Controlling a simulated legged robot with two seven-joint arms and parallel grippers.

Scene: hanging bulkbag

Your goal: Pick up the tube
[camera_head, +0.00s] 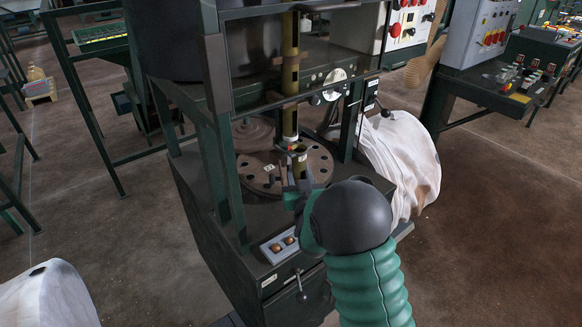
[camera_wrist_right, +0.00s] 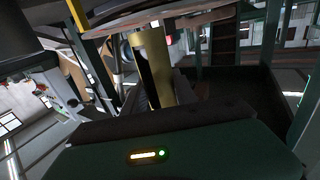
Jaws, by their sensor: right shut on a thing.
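My right gripper (camera_head: 299,182) reaches in from the front and is shut on the tube. The fingertips are small and partly hidden by my wrist in the head view. Whether the tube's lower end touches the plate cannot be told. My left gripper is in neither view.
The machine's round plate (camera_head: 265,174) has holes around its rim. Green frame posts (camera_head: 229,175) stand left of my gripper. Open floor lies further right.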

